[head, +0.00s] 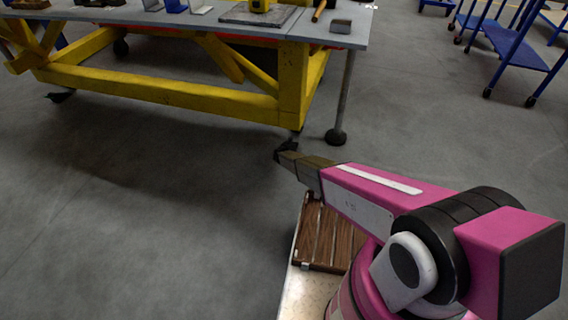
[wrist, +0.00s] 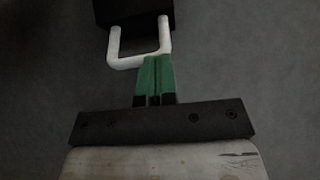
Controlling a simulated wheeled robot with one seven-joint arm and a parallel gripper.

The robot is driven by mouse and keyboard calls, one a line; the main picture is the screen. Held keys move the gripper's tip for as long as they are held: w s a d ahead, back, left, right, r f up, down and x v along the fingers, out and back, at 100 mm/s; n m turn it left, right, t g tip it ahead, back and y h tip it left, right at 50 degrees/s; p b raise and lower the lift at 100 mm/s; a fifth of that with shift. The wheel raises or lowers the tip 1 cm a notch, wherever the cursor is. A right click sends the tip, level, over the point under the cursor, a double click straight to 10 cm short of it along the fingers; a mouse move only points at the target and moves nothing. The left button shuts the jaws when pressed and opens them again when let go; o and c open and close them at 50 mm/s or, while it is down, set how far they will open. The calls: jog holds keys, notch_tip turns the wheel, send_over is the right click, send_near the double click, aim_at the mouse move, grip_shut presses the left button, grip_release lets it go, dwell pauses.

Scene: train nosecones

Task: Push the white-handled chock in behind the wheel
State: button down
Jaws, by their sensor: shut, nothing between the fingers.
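The chock (wrist: 134,12) is a black block at the top edge of the wrist view, partly cut off. Its white U-shaped handle (wrist: 114,48) faces my gripper. My gripper (wrist: 157,60) has green fingers shut together and empty. Its tips overlap the handle's crossbar in the picture; I cannot tell whether they touch it. In the head view, a small dark shape at the arm's end lies by the foot of the workbench's yellow leg; chock and gripper cannot be told apart there. No wheel shows in the wrist view.
The yellow-framed workbench (head: 180,97) stands at upper left, with tools on its grey top. Blue carts (head: 510,45) are at upper right. Grey floor is clear to the left and between bench and carts. A slatted wooden piece (head: 322,236) lies beneath my arm.

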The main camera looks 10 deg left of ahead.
jog(key=w, duration=0.4)
jog(key=shift+w+d, duration=0.2)
jog(key=shift+w, duration=0.15)
jog(key=shift+s, duration=0.15)
